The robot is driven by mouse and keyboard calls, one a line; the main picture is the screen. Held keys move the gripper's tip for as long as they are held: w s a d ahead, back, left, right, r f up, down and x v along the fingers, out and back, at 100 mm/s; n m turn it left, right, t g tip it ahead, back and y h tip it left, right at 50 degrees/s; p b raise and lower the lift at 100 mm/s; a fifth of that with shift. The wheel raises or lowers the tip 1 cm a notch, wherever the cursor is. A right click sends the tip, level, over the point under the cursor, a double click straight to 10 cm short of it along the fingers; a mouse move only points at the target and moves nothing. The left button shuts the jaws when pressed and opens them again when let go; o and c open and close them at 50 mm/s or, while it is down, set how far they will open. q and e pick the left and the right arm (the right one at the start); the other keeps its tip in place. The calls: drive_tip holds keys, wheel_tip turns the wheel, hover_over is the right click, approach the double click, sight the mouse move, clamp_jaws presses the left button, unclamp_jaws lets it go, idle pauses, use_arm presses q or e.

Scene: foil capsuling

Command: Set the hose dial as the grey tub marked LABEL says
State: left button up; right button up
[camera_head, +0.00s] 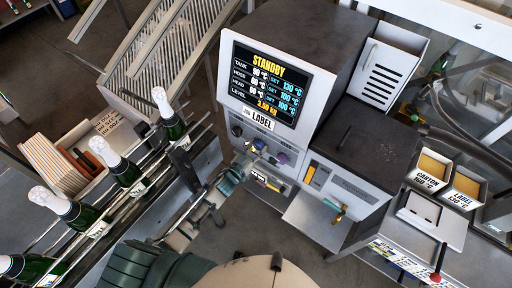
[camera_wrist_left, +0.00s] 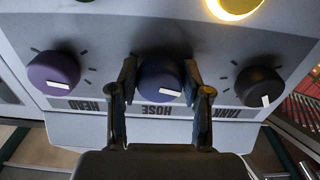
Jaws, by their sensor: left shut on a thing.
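The blue hose dial (camera_wrist_left: 160,80) sits mid-panel in the left wrist view, above the upside-down word HOSE. My left gripper (camera_wrist_left: 162,92) is shut on it, one finger at each side. Its white mark points down and slightly right there. In the head view my left gripper (camera_head: 252,154) is at the dial row, hiding much of the hose dial. The screen (camera_head: 266,82) reads STANDBY, with hose set apparently 100 °C. The grey tub marked LABEL (camera_head: 460,200) stands at the right and appears to read 130 °C. My right gripper is out of view.
The purple head dial (camera_wrist_left: 54,72) and black tank dial (camera_wrist_left: 259,87) flank the hose dial closely. A lit yellow button (camera_wrist_left: 234,6) is above. A tub marked CARTON (camera_head: 428,181) stands beside the LABEL tub. Foil-topped bottles (camera_head: 119,163) line the left conveyor.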

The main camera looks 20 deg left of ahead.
use_arm(q)
drive_tip(key=shift+m, duration=0.3)
drive_tip(key=shift+r+m, duration=0.1)
drive_tip(key=shift+m, duration=1.4)
drive_tip(key=m, duration=0.3)
drive_tip(key=shift+a, duration=0.15)
drive_tip(key=shift+m, duration=0.3)
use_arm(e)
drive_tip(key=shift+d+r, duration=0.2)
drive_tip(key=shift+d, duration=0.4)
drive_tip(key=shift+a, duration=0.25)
